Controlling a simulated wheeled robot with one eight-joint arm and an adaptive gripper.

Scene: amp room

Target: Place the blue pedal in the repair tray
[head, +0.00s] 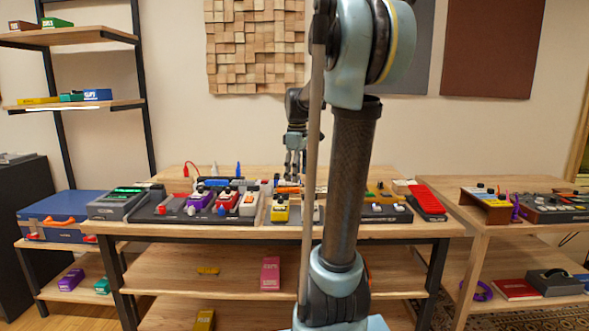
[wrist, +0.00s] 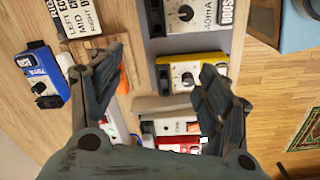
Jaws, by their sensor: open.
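My gripper (head: 295,172) hangs over the middle of the long workbench, pointing down. In the wrist view my gripper (wrist: 160,78) has its two fingers spread wide, with nothing held between them. A blue pedal (wrist: 46,82) with a dark knob and white lettering lies on the wooden top, just left of the left finger and apart from it. A yellow pedal (wrist: 182,76) lies below, between the fingers and partly behind the right one. I cannot pick out the repair tray for sure in either view.
A yellow pedal (head: 280,209) and other pedals on dark boards crowd the workbench (head: 390,230). A white label card (wrist: 80,18) lies near the blue pedal. A red pedal (head: 427,199) stands at the right end. A blue case (head: 65,212) sits left. Bare wood shows at the wrist view's right.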

